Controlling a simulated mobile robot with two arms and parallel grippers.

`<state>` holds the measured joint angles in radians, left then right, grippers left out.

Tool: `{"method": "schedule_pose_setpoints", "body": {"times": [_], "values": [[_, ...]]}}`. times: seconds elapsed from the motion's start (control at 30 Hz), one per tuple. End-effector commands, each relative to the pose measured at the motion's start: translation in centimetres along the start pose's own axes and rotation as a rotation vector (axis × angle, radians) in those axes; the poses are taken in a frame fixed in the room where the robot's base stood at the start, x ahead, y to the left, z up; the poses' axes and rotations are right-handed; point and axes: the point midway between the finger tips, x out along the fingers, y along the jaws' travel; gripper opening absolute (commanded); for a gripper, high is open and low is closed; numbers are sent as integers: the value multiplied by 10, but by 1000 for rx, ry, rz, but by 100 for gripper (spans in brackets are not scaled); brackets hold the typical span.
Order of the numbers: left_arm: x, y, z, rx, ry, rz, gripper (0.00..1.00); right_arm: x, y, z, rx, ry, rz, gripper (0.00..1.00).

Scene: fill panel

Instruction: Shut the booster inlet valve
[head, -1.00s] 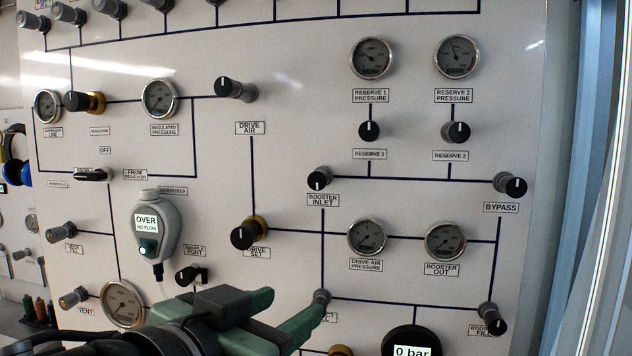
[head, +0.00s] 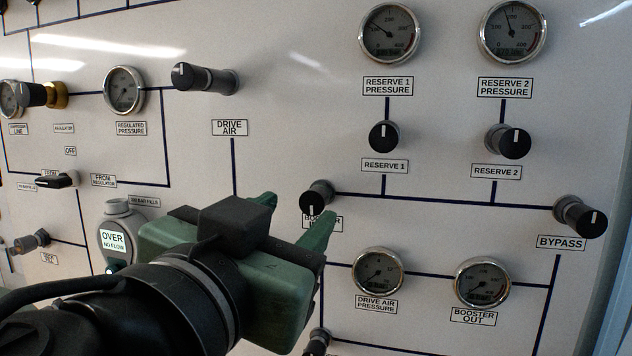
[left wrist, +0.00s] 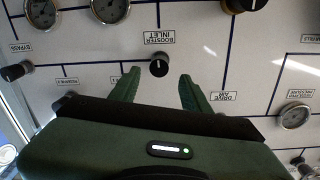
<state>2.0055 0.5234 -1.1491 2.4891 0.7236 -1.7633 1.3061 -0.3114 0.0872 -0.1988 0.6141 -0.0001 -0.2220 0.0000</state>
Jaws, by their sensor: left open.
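The booster inlet valve is a black round knob (head: 316,196) with a white pointer mark, on the white panel (head: 290,110) right of centre in the head view. Its label is partly covered by my gripper. My left gripper (head: 298,215) is open and empty, its green fingers pointing toward the knob from the lower left. In the left wrist view, the knob (left wrist: 159,67) is upside down, just beyond and between the two spread fingertips (left wrist: 160,82). The fingers look apart from it. My right gripper is not in view.
The bypass knob (head: 580,217) and reserve 1 knob (head: 384,136) stand out from the panel to the right. The drive air pressure gauge (head: 378,272) is just below right of the valve. The drive air knob (head: 205,78) is at upper left.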

Motion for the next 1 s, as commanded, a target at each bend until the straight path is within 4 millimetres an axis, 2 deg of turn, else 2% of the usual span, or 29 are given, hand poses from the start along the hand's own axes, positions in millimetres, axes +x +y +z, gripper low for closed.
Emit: {"method": "schedule_pose_setpoints", "body": {"times": [0.03, 0.17, 0.3, 0.4, 0.47, 0.73, 0.77, 0.9, 0.93, 1.0], "values": [[7, -2, -6, 1, -6, 0, 47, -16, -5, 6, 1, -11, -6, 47], [22, -1, -5, 2, -6, 1, 47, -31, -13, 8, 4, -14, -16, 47], [34, -1, -3, 1, -4, 1, 47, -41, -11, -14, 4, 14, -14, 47], [40, 0, -1, 1, -3, 1, 47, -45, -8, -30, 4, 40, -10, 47], [42, 0, -1, 1, -2, 1, 47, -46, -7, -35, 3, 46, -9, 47], [43, 0, 1, 2, -1, 1, 47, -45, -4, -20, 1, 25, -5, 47], [43, 0, 1, 2, -1, 1, 44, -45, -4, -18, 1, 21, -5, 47], [43, 0, 1, 2, -1, 1, 5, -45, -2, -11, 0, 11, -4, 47], [43, 0, 1, 1, -1, 1, 0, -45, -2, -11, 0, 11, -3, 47], [43, 0, 1, 1, 0, 1, 0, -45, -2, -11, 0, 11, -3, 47]]}}
